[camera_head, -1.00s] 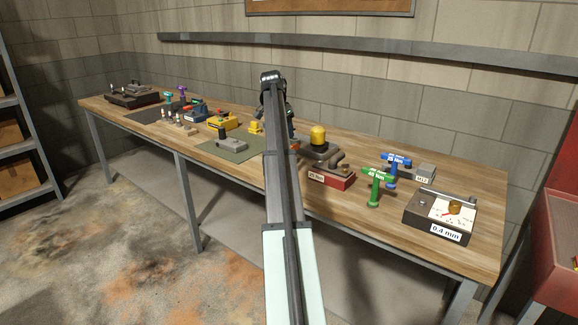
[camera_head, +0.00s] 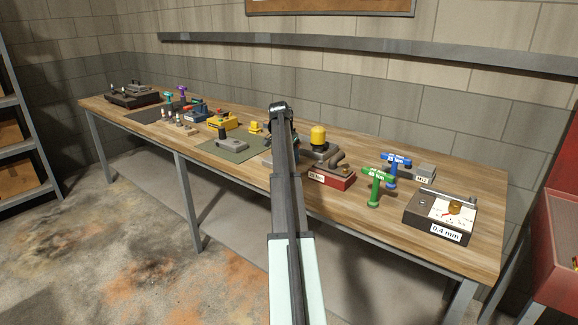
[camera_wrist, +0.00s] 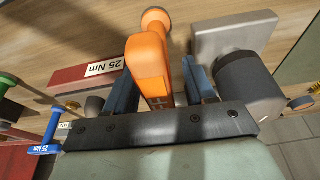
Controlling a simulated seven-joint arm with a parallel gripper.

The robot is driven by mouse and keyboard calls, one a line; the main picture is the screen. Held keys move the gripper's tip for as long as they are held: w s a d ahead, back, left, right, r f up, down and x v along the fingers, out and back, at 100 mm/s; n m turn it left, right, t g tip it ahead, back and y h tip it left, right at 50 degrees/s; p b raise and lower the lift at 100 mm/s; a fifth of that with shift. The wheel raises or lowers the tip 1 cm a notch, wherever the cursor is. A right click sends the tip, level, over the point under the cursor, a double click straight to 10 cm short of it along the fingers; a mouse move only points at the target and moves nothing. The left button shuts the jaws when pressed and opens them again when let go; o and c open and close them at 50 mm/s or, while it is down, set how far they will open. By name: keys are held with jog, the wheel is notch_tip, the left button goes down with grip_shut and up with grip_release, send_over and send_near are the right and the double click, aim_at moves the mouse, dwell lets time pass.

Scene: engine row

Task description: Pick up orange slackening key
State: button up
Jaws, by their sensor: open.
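The orange slackening key (camera_wrist: 149,62) shows in the wrist view, with a thick body and a round orange end farther up the picture. My gripper (camera_wrist: 160,72) is open, with one dark blue finger on each side of the key. The key's body lies between the fingers, close to the left one, with a visible gap to the right one. I cannot tell whether the left finger touches it. In the head view my arm hides the key.
A red block marked 25 Nm (camera_wrist: 88,76) is left of the key in the wrist view; a grey block with a dark cylinder (camera_wrist: 248,82) is close on the right. A yellow-domed unit (camera_head: 318,136), green key (camera_head: 376,186) and blue key (camera_head: 394,168) stand on the bench (camera_head: 330,220).

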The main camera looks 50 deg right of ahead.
jog(key=shift+d+f, duration=0.1)
jog(key=shift+f, duration=0.25)
jog(key=shift+c, duration=0.5)
jog(key=shift+r, duration=0.1)
grip_shut()
